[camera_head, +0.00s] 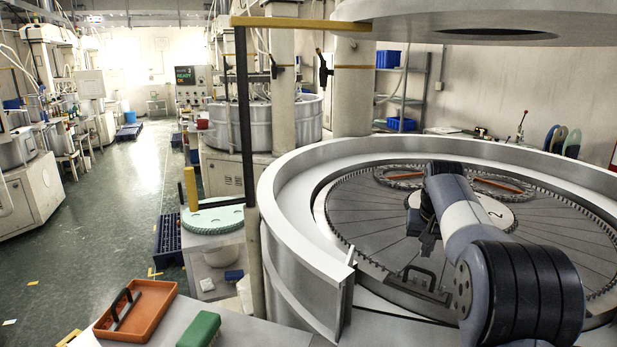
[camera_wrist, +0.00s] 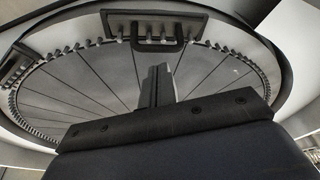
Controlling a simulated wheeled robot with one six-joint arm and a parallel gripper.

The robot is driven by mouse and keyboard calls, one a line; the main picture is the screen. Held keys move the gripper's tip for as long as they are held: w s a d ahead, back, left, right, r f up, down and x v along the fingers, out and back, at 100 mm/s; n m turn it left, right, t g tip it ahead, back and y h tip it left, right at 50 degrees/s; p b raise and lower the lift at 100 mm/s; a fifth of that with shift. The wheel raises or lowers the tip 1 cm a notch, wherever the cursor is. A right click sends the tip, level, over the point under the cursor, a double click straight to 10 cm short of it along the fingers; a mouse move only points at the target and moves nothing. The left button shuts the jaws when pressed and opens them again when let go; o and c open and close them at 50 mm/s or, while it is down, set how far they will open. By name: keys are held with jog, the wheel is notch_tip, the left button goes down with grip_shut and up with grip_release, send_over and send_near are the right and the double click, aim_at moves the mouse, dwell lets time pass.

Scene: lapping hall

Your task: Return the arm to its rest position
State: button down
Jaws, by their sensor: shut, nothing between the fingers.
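My arm (camera_head: 463,217) reaches in from the lower right over the large round lapping plate (camera_head: 365,215) inside the silver machine rim. My gripper (camera_head: 428,243) hangs above the plate, partly hidden by my own arm in the head view. In the wrist view its fingers (camera_wrist: 158,72) stand together, shut and empty. A dark block with a handle (camera_head: 418,281) lies at the plate's near edge, and a handled block also shows in the wrist view (camera_wrist: 155,30).
The raised upper disc (camera_head: 480,22) overhangs the machine. A dark post (camera_head: 244,120) stands left of the rim. An orange handled tray (camera_head: 158,303) and a green block (camera_head: 199,330) lie on the front-left table. The green aisle floor (camera_head: 130,185) is mostly clear.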

jog(key=b+x, duration=0.1)
jog(key=x, duration=0.2)
jog(key=shift+f, duration=0.1)
jog(key=shift+s+f+b, duration=0.1)
jog(key=shift+f+b, duration=0.35)
jog(key=shift+b, duration=0.25)
jog(key=shift+s+a+r, duration=0.1)
